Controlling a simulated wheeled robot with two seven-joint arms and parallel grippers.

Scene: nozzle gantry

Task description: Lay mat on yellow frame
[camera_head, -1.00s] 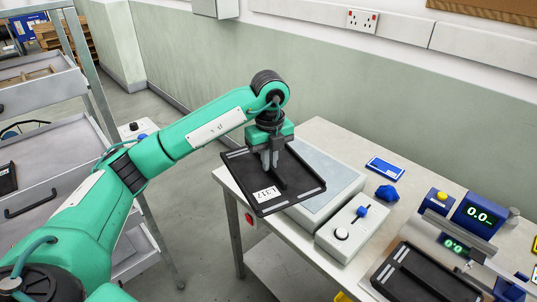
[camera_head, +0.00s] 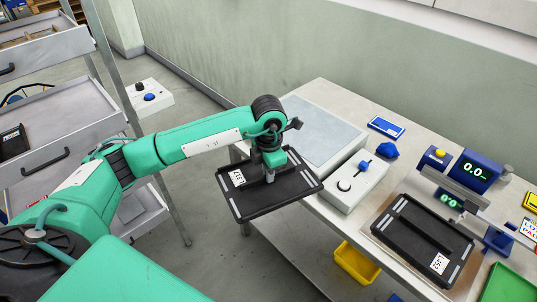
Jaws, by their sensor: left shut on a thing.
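My left gripper (camera_head: 268,175) is shut on a black, flat, tray-like mat (camera_head: 262,202) with a white number label. It grips the mat near the middle, and the mat hangs over the floor in front of the table's left edge. A second black mat-like piece (camera_head: 410,245), also labelled, lies on the right part of the table, on a tan-edged base. No yellow frame can be made out for certain. My right gripper does not show.
On the table (camera_head: 318,207) are a pale grey plate (camera_head: 322,130), a grey control box (camera_head: 354,183), a blue lump (camera_head: 384,151), a blue display unit (camera_head: 475,170) and a green tray (camera_head: 510,285). A yellow bin (camera_head: 356,264) sits below. A grey shelf trolley (camera_head: 75,125) stands left.

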